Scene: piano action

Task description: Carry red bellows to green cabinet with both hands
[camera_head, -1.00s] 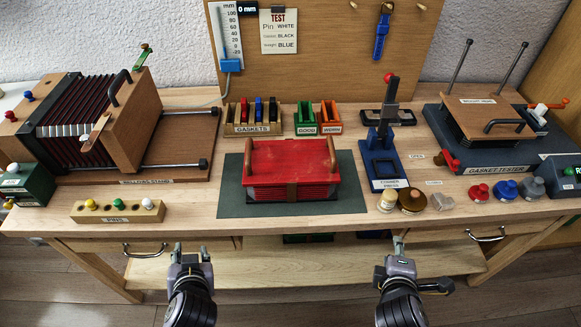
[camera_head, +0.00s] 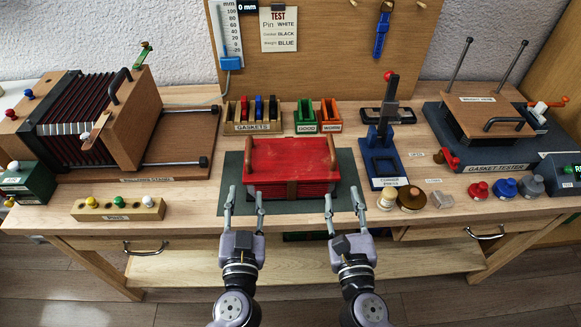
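The red bellows (camera_head: 290,160) is a red-topped box with dark folds on its front and a brown grip at each side. It lies on a dark grey-green mat (camera_head: 232,205) in the middle of the bench. My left gripper (camera_head: 244,198) is open and empty, with its fingers spread just in front of the bellows' front left corner. My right gripper (camera_head: 342,197) is open and empty at the front right corner. Both appear apart from the bellows. A dark green cabinet (camera_head: 36,184) stands at the left edge, partly out of view.
A large brown bellows instrument (camera_head: 135,110) stands on a stand at the left. A pin block (camera_head: 118,209), gasket rack (camera_head: 254,126), blue corner press (camera_head: 384,172) and gasket tester (camera_head: 478,153) surround the mat. Several coloured knobs sit at the right front.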

